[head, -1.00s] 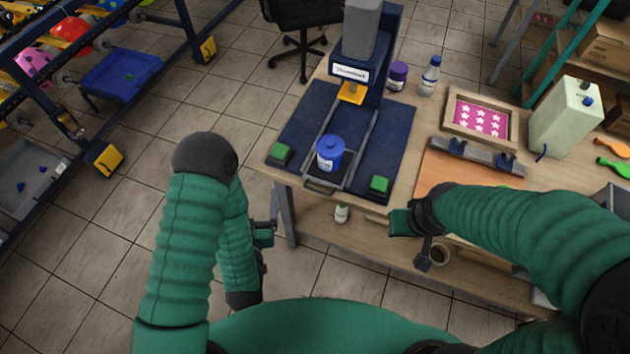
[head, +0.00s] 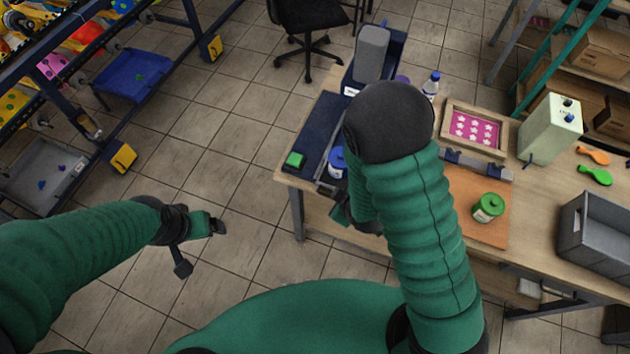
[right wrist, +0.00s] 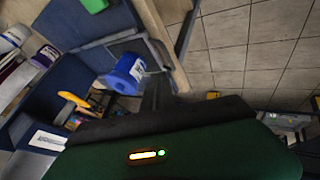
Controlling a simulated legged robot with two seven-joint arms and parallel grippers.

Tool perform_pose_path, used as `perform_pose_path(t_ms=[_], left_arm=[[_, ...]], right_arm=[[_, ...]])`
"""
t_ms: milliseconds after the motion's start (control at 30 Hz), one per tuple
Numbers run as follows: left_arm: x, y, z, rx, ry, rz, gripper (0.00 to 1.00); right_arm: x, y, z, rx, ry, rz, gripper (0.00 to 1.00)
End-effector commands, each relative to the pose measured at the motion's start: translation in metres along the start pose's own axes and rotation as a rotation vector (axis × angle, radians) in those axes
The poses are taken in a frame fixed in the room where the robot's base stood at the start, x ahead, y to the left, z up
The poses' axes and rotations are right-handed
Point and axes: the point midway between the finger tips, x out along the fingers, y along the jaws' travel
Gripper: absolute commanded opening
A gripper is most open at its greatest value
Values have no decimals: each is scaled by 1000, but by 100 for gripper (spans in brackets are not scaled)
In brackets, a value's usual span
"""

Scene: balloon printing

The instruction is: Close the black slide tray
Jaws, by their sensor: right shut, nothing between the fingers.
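The black slide tray (head: 323,188) sticks out at the front of the blue printing machine (head: 316,130); my right arm hides much of it in the head view. The tray (right wrist: 157,52) also shows in the right wrist view, with a blue pot (right wrist: 124,74) on it. The pot (head: 336,162) is partly visible in the head view. My right gripper (head: 338,208) is at the tray's front end, shut and empty; its dark fingers (right wrist: 156,92) appear close to the tray. I cannot tell if they touch. My left gripper (head: 218,226) hangs over the floor, away from the table; its jaw state is unclear.
A green pot (head: 488,207) stands on an orange board (head: 480,232) to the right. Behind it are a pink star-patterned frame (head: 474,128) and a pale green canister (head: 550,129). A grey bin (head: 590,228) is at the right.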

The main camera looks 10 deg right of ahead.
Motion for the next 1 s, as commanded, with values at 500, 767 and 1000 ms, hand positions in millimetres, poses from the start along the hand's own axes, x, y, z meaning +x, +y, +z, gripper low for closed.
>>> perform_pose_path(t_ms=[500, 767, 1000], left_arm=[[-10, -3, 5, 0, -28, -1, 85], [-11, -3, 4, 0, -29, -1, 85], [-11, -3, 4, 0, -29, 0, 85]], right_arm=[[75, -1, -2, -17, 5, 5, 0], [100, 0, -3, -16, 8, 6, 0], [101, 0, -3, -15, 7, 6, 0]])
